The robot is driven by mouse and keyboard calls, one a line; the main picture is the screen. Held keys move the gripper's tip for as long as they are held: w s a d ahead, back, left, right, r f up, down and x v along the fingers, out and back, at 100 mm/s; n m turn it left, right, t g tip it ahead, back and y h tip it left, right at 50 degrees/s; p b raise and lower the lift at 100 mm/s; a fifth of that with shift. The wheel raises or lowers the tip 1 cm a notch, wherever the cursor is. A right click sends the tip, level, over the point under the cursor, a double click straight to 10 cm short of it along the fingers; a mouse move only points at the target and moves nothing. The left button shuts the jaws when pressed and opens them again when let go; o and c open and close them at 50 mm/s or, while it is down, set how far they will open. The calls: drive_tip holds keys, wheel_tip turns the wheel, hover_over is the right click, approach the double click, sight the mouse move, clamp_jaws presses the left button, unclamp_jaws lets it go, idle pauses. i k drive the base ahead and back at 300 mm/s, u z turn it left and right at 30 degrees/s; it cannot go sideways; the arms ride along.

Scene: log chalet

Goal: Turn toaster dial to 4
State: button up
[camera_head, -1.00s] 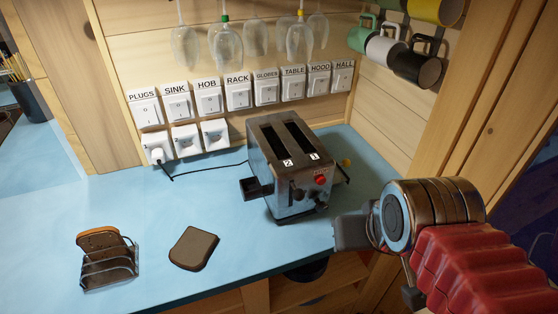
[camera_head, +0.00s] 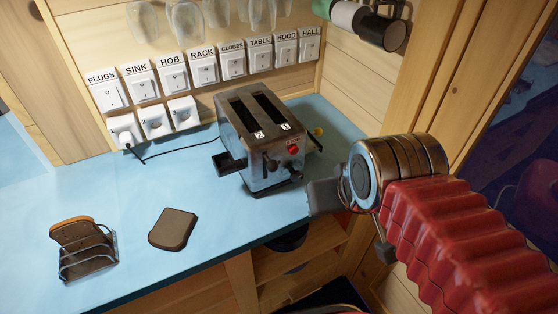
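The metal two-slot toaster (camera_head: 262,138) stands on the blue counter near the back right corner. Its slots are marked 2 and 1, and both look empty. Its front face carries a red knob (camera_head: 293,150) and darker controls below; the dial's numbers are too small to read. Black levers stick out at its left and right sides. My gripper (camera_head: 325,197) is at the counter's front edge, right of and in front of the toaster, apart from it. Its fingers are seen from behind and partly hidden, so their opening does not show.
A slice of dark bread (camera_head: 172,229) lies on the blue counter (camera_head: 130,190). A wire toast rack (camera_head: 85,250) holding a slice stands at left. Labelled switches and plug sockets (camera_head: 153,122) line the wall. Glasses and mugs (camera_head: 381,28) hang above.

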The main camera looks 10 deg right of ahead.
sight(295, 176)
drive_tip(key=u, duration=0.15)
drive_tip(key=k, duration=0.9)
drive_tip(key=u, duration=0.95)
